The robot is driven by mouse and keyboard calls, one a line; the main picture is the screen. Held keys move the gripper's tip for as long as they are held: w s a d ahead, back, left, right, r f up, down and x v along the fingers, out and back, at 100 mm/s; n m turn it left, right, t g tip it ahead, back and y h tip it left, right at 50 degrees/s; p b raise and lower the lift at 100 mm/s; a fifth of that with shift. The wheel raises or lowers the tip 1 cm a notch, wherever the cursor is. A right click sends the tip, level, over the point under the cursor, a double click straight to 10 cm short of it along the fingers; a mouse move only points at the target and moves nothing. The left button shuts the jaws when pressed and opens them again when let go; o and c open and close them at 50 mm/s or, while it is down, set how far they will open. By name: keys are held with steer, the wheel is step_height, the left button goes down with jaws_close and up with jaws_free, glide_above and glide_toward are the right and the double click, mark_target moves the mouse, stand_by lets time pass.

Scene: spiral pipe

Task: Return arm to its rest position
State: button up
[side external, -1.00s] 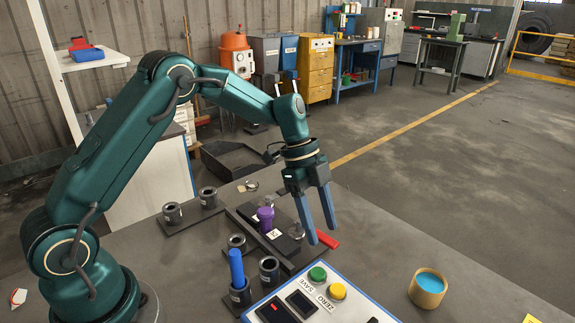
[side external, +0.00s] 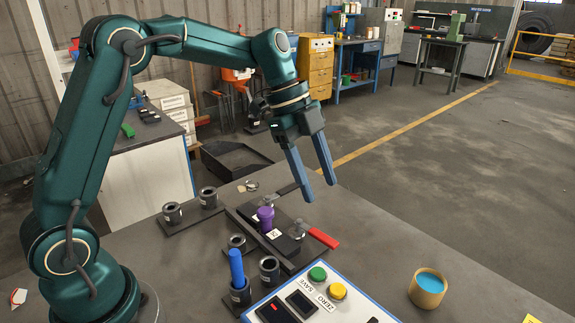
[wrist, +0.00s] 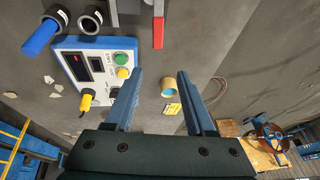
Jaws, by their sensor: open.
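My gripper (side external: 313,172) is open and empty. Its two blue fingers hang tilted downward above the far part of the grey table (side external: 385,235), clear of everything on it. A purple piece (side external: 265,217) stands on a dark fixture (side external: 247,213) below and to the left of the fingers. A red-handled tool (side external: 323,237) lies at the fixture's right end.
A blue cylinder (side external: 237,268) stands in a dark holder at the front. A control box (side external: 320,300) with green and yellow buttons is beside it. A cup with blue contents (side external: 428,288) stands on the right. Dark rings (side external: 172,212) sit at the left. The right tabletop is mostly clear.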

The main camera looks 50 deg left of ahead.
steer(key=s+r+n+t+y, duration=0.25)
steer(key=s+r+n, duration=0.4)
steer(key=s, duration=0.55)
steer(key=s+a+f+n+t+y, duration=0.1)
steer(key=s+f+n, duration=0.4)
steer(key=n, duration=0.6)
steer(key=shift+s+a+f, duration=0.2)
steer(key=shift+s+a, duration=0.6)
steer(key=shift+s, duration=0.3)
steer(key=shift+t+y, duration=0.25)
